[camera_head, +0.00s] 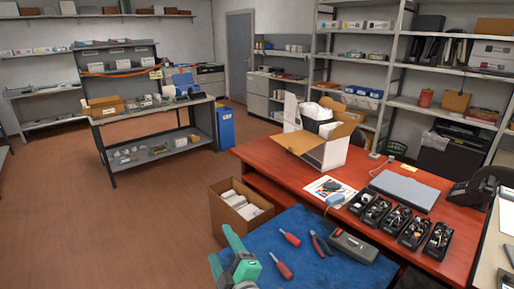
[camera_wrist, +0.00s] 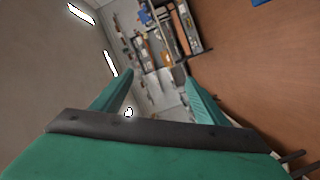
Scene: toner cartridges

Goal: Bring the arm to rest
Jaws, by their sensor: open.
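My gripper (camera_head: 221,244) is green and shows at the bottom of the head view, left of the blue mat. In the wrist view my gripper (camera_wrist: 157,84) has its two green fingers spread apart with nothing between them. It points away from the table, toward the room with shelves, and the wrist picture is tilted. Most of my arm is out of the head view.
The blue mat (camera_head: 300,225) holds screwdrivers (camera_head: 281,266), pliers (camera_head: 321,244) and a dark grey case (camera_head: 353,246). A carton (camera_head: 240,238) stands behind my gripper. The red desk (camera_head: 428,258) carries an open box (camera_head: 318,152) and black trays (camera_head: 411,232). Floor at left is free.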

